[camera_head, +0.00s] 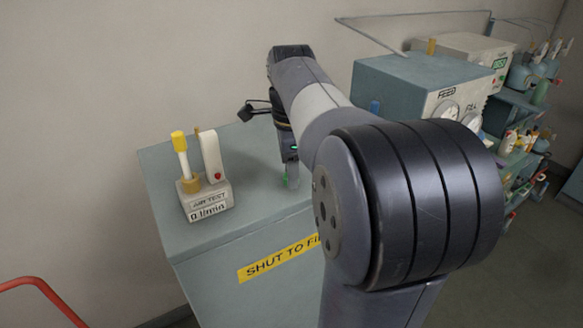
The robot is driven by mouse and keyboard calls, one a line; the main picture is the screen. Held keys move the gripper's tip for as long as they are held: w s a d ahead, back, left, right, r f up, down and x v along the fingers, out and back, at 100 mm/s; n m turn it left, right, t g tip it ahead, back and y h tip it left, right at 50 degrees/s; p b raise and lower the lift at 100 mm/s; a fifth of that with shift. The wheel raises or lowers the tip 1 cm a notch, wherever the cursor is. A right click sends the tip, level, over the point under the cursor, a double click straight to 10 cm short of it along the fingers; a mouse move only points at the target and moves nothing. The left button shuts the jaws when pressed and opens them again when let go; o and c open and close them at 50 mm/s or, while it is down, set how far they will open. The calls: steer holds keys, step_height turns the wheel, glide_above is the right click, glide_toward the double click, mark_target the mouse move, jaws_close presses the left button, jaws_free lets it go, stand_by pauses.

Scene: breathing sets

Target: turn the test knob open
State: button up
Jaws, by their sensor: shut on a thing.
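The air test block (206,198) stands on the blue-grey cabinet top (170,160). Its label reads "AIR TEST" and "0 l/min". A clear tube with a yellow top (178,140) and a white upright piece with a red dot (211,155) rise from it. My gripper (289,178) points down at the cabinet top, right of the block and apart from it. It is shut on the test knob. The knob is hidden by my gripper and arm, so its turn angle cannot be seen. A small green spot shows by the fingers.
A yellow "SHUT TO FI..." label (277,259) is on the cabinet front, partly covered by my arm. A box with gauges marked "FEED" (400,82) stands behind at right. Shelves of bottles (530,110) are further right. A red rail (40,285) is at lower left.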

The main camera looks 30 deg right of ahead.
steer(key=n, duration=0.5)
steer(key=shift+n, duration=0.3)
steer(key=n, duration=2)
steer(key=shift+n, duration=0.4)
steer(key=n, duration=1)
steer(key=shift+n, duration=0.4)
steer(key=n, duration=0.4)
steer(key=shift+n, duration=0.4)
